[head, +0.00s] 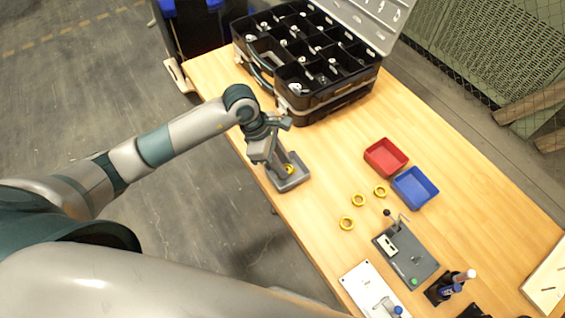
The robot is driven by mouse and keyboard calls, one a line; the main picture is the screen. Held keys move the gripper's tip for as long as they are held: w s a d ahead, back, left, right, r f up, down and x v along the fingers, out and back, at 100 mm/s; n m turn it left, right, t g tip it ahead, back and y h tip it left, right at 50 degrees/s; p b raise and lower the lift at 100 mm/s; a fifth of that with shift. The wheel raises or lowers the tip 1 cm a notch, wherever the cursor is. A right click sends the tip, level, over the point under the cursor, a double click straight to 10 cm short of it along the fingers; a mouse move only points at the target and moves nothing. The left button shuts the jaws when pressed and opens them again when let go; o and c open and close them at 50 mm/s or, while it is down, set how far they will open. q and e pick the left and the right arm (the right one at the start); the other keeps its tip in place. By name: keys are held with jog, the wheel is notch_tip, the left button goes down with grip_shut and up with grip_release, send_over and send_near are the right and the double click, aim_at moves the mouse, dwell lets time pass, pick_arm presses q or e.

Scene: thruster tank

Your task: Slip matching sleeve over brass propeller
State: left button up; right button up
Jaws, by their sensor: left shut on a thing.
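My left gripper (279,164) reaches in from the left and points down over a small grey open tank (294,182) near the table's left edge. It is shut on a yellow ring-like sleeve (289,169), which shows at the fingertips inside the tank's outline. Whether the sleeve touches anything in the tank cannot be told. The brass propeller cannot be made out apart from it. More yellow rings lie on the table: one (347,223) nearest, one (358,200) in the middle, one (380,191) by the trays. My right gripper is out of view.
A red tray (386,157) and a blue tray (415,188) stand right of the tank. A black open case (308,104) with compartments fills the far end. A grey fixture board (420,268) and a white board (362,280) lie at lower right. Bare wood surrounds the rings.

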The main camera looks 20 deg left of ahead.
pick_arm(q)
jog(key=shift+f, duration=0.2)
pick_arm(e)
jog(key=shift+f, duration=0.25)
pick_arm(q)
jog(key=o, duration=1.1)
jog(key=shift+r, duration=0.15)
jog(key=shift+a+r+b, duration=0.25)
jog(key=shift+r+b, duration=0.1)
jog(key=shift+r, duration=0.15)
jog(key=b+v, duration=0.3)
jog(key=v, duration=1.3)
jog(key=shift+s+b, duration=0.1)
jog(key=shift+b, duration=0.25)
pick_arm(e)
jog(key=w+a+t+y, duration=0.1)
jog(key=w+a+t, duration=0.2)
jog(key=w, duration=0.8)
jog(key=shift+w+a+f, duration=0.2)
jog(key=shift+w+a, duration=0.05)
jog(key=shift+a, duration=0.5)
